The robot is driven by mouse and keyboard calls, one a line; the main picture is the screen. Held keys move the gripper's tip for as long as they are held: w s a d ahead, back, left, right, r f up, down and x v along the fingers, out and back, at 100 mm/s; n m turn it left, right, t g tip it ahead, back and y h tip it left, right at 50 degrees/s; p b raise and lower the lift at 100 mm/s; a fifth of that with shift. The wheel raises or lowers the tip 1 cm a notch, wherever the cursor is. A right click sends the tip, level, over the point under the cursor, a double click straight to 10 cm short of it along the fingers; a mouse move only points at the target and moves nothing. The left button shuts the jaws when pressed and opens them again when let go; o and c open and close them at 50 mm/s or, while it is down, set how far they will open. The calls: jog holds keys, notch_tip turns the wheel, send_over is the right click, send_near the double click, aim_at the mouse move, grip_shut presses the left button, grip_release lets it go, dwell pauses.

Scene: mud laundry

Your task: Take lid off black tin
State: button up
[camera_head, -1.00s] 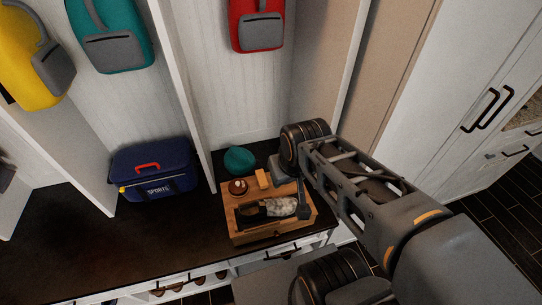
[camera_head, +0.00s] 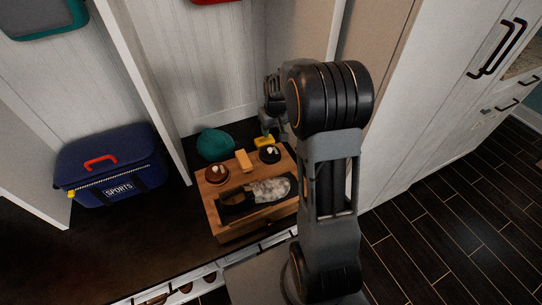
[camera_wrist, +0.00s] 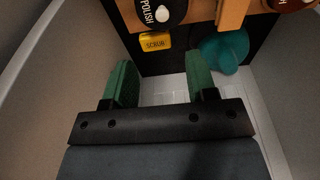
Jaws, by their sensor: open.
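The black tin (camera_head: 269,155) stands at the back right corner of the wooden box top. It is round and dark with a pale spot on top; in the wrist view its black top (camera_wrist: 148,12) reads "POLISH" and is cut by the upper edge. I cannot make out a separate lid edge. My gripper (camera_wrist: 161,82) is open and empty, its two green fingers apart, and the tin lies beyond the fingertips. In the head view my gripper is largely hidden behind my arm, just behind the box.
A brown tin (camera_head: 216,174), a tan block (camera_head: 243,160) and a shoe brush (camera_head: 268,190) are on the wooden box (camera_head: 226,222). A yellow "SCRUB" item (camera_wrist: 155,42) is close to the black tin. A teal object (camera_head: 214,145) sits behind; a partition wall rises at right.

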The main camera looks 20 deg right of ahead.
send_over(270, 149)
jog(key=f, duration=0.6)
jog(key=shift+s+d+f+b, duration=0.25)
jog(key=shift+s+f+b, duration=0.1)
jog(key=shift+s+b, duration=0.05)
jog(key=shift+w+a+f+b, duration=0.1)
jog(key=shift+w+f+b, duration=0.15)
jog(key=shift+f, duration=1.05)
jog(key=shift+w+a+f+b, duration=0.1)
jog(key=shift+w+f+b, duration=0.1)
jog(key=shift+f, duration=1.05)
jog(key=shift+c, duration=0.3)
grip_shut()
